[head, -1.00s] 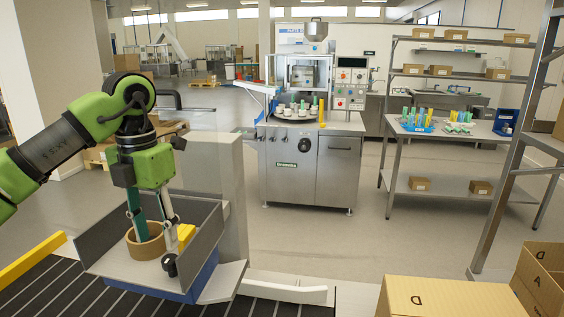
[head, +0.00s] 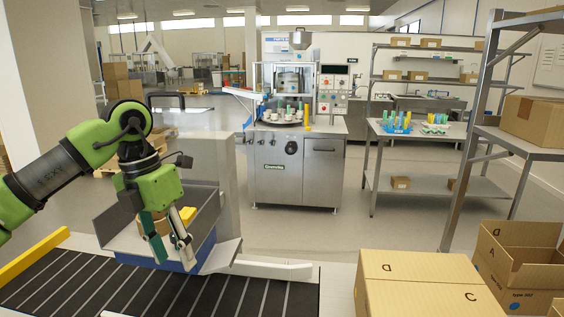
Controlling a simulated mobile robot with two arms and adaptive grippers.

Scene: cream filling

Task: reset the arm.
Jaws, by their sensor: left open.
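My left arm comes in from the left with a green and black wrist. Its gripper (head: 175,254) points down at the front of a grey open-sided tray (head: 205,233) on a blue base, with its two fingers apart and nothing between them. A brown tape roll (head: 152,225) sits in the tray behind the fingers and is partly hidden by them. A yellow piece (head: 186,214) lies to its right in the tray. My right gripper is not in the head view.
A dark slatted conveyor (head: 160,295) runs along the front, with a yellow rail (head: 30,258) at left. Cardboard boxes (head: 425,280) stand at front right. The filling machine (head: 292,165) and a steel table (head: 425,140) stand farther back, with open floor before them.

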